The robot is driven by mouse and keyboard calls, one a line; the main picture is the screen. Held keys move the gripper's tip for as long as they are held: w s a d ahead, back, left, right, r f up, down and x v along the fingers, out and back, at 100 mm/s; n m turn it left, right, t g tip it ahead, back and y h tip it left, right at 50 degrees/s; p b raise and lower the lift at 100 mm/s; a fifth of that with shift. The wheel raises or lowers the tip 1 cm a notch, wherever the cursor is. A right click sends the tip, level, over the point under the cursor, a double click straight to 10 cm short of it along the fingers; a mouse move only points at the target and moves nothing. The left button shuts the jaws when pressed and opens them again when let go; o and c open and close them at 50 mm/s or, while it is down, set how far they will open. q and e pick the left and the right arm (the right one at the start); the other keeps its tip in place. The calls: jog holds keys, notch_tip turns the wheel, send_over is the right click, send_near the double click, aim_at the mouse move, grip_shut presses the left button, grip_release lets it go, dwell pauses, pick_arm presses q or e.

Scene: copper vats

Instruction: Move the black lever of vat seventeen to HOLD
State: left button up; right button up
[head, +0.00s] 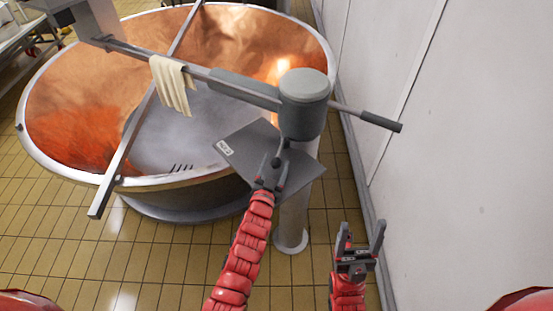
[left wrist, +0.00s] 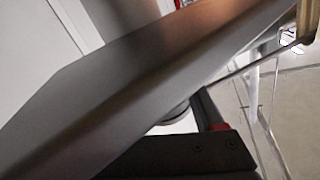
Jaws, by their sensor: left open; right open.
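A grey tilted panel (head: 300,172) with a small white label (head: 226,149) is mounted at the post beside the copper vat (head: 75,135). The label is too small to read. My left gripper (head: 272,168) is right at the panel, its jaws open, over the panel's middle. A small dark part (head: 284,147) shows just above the jaws; I cannot tell if it is the black lever. No HOLD mark is legible. In the left wrist view a grey slab, apparently the panel (left wrist: 130,75), fills much of the picture close up. My right gripper (head: 360,240) is open and empty, low at the right.
A grey post head (head: 304,103) carries a beam over the vat and a rod with a dark grip (head: 380,121) toward the wall. A pale cloth (head: 174,86) hangs on the beam. The white wall (head: 460,150) bounds the right side. Tiled floor (head: 60,230) is free at lower left.

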pick_arm(q)
jog(key=shift+w+d+r, duration=0.2)
jog(key=shift+w, duration=0.4)
jog(key=shift+f, duration=0.1)
grip_shut()
dwell(1.0)
